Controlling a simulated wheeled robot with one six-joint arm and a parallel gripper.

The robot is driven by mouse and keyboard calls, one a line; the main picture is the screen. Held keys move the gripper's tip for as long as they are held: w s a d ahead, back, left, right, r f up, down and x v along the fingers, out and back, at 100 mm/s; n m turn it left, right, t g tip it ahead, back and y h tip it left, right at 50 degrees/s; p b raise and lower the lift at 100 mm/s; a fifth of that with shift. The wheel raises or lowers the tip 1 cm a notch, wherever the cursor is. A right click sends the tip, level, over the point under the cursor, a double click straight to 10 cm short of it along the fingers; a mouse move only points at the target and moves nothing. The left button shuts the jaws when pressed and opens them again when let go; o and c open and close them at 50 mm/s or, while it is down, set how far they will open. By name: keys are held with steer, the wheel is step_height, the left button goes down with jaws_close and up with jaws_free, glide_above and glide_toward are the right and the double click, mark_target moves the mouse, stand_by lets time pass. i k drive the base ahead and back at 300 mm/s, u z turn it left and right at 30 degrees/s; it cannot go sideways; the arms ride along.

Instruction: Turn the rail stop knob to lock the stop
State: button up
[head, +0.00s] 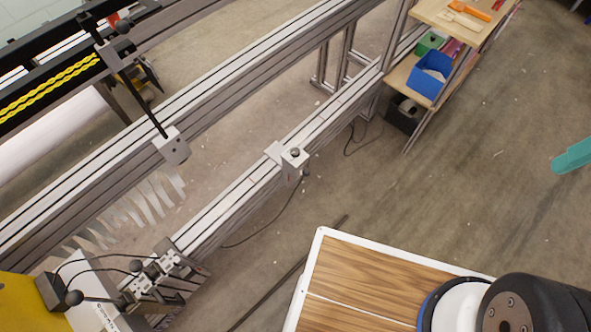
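A small light grey block that looks like the rail stop (291,166) sits on the lower aluminium rail (235,192), near the middle of the head view. A small round dark-topped knob (295,152) shows on top of it. I cannot tell from this view whether the knob is tight or loose. My gripper is not in view; only part of my arm shows at the bottom right, well apart from the stop.
A higher, wider rail (225,88) runs parallel, with a grey block and black rod (172,148) on it. Ball-ended levers (135,266) stand at the lower left. A shelf with a blue bin (428,76) is at upper right. A teal piece (573,157) shows at the right edge. Thin cables lie on the floor.

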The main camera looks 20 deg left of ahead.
mark_target(294, 151)
steer(key=u, duration=0.5)
steer(key=k, duration=0.5)
steer(key=u, duration=1)
